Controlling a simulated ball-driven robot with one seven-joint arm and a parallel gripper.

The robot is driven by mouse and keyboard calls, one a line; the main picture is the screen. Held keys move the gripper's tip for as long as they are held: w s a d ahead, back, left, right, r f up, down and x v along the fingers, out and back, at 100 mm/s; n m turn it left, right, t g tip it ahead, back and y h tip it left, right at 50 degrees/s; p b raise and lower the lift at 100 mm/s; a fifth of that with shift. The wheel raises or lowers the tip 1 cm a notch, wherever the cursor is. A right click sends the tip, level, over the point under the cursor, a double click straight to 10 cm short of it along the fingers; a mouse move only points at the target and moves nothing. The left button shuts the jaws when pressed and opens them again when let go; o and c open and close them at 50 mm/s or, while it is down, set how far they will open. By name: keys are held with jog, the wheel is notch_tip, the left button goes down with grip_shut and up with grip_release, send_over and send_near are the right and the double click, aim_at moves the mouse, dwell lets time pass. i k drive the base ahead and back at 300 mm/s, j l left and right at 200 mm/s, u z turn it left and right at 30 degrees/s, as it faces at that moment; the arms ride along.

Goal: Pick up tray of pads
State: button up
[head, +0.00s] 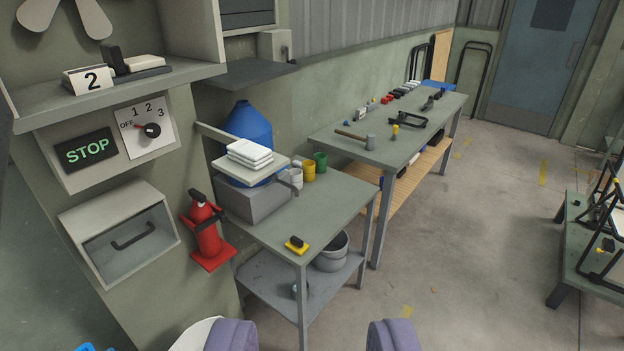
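A stack of white pads (249,153) lies on a thin pale tray (236,170) at the back left of the near workbench (318,215). The tray sits at the top of a grey box (252,203), and a blue rounded thing shows under it, so I cannot tell exactly what bears it. My gripper (310,338) is at the bottom edge, its two purple fingers wide apart with nothing between them. It is well in front of and below the tray in the picture. The fingers' lower parts are cut off by the frame.
A blue jug (247,124) stands behind the tray. White, yellow and green cups (308,170) stand to its right. A red extinguisher (206,232) is on the left pillar. A yellow-and-black item (296,245) lies near the bench front. Open floor (450,260) is to the right.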

aim_at(116, 70)
jog(key=u, duration=0.9)
jog(key=i+l+u, duration=0.1)
jog(key=l, duration=0.4)
jog(key=i+l+u, duration=0.15)
jog(key=l, duration=0.3)
jog(key=i+l+u, duration=0.1)
jog(key=l, duration=0.4)
jog(key=i+l+u, duration=0.15)
jog(key=i, duration=0.25)
jog(key=i+l+u, duration=0.2)
jog(key=i, duration=0.2)
jog(key=i+l+u, duration=0.15)
jog(key=i, duration=0.5)
